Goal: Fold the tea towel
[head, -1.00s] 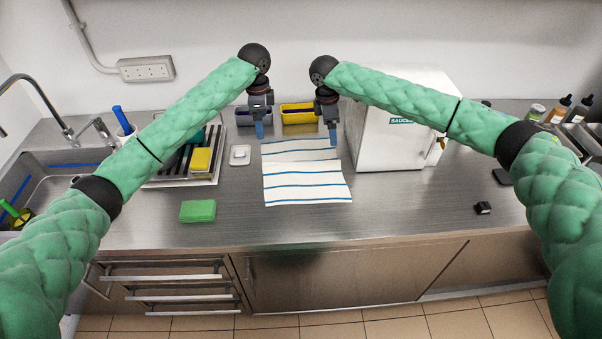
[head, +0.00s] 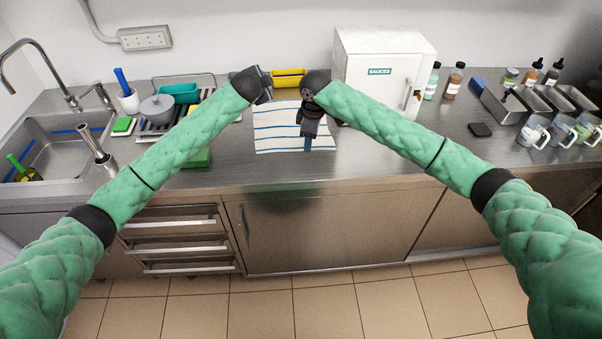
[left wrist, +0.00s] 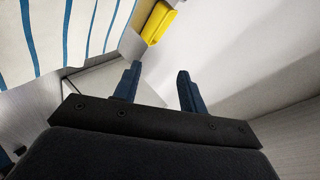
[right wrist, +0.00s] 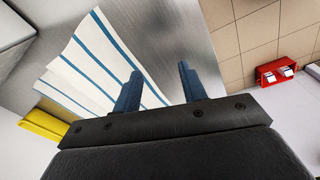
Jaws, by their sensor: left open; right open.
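The tea towel (head: 275,136), white with blue stripes, lies spread on the steel counter; it also shows in the left wrist view (left wrist: 88,28) and the right wrist view (right wrist: 72,72). My right gripper (head: 307,148) is over the towel's front right part, fingers down. Its jaws (right wrist: 159,72) are open and empty, with the towel's striped edge just beyond one finger. My left gripper (head: 266,96) is near the towel's back left corner, partly hidden behind its own arm. Its jaws (left wrist: 159,72) are open and empty, with the towel off to one side.
A yellow container (head: 289,78) stands behind the towel, and a white box-shaped machine (head: 384,70) stands to its right. A green sponge (head: 197,159) and a dish rack (head: 150,131) are on the left, partly behind my left arm. The counter front right of the towel is clear.

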